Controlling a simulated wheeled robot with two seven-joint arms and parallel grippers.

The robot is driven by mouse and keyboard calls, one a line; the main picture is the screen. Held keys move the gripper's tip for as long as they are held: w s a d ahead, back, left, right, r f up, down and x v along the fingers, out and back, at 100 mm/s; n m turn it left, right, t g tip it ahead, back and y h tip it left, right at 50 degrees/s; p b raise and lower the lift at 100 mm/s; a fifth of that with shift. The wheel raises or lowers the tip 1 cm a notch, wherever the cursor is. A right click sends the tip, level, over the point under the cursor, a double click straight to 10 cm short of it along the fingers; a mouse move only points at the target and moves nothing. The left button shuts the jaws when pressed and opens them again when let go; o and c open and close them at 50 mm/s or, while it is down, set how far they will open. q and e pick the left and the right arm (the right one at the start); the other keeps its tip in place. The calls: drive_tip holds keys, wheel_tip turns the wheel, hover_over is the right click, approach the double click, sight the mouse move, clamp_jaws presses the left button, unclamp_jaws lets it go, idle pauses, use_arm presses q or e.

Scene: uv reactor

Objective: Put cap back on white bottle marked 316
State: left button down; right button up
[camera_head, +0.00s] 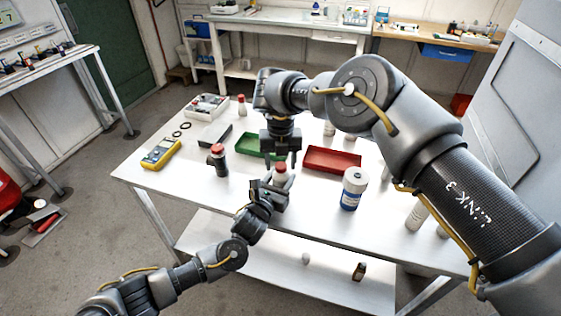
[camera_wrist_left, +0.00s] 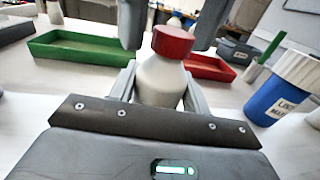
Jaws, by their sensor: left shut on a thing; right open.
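A white bottle (camera_wrist_left: 162,80) stands upright between the fingers of my left gripper (camera_head: 272,190), which is shut on its body. A red cap (camera_wrist_left: 173,42) sits on top of the bottle's neck and looks level; it also shows in the head view (camera_head: 281,168). I cannot tell whether it is screwed tight. My right gripper (camera_head: 281,158) points down just above the cap. Its open fingers show on both sides of the cap in the left wrist view (camera_wrist_left: 172,25), apart from it. No 316 marking is readable; the bottle's lower part is hidden by my left gripper.
A green tray (camera_head: 245,151) and a red tray (camera_head: 333,169) lie behind. A blue and white jar (camera_head: 353,190) stands right, a dark red-capped bottle (camera_head: 219,162) left. A yellow meter (camera_head: 161,153) lies at the left edge. The front left tabletop is clear.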

wheel_tip(320, 180, up, 12)
idle(0.5)
use_arm(q)
drive_tip(key=c, duration=0.6)
unclamp_jaws()
drive_tip(key=b+v, duration=0.1)
drive_tip(key=v, duration=1)
drive_tip(key=shift+w, duration=0.1)
use_arm(e)
drive_tip(key=shift+f, duration=0.6)
use_arm(q)
drive_tip(key=shift+a, duration=0.1)
use_arm(e)
drive_tip(key=shift+a, duration=0.1)
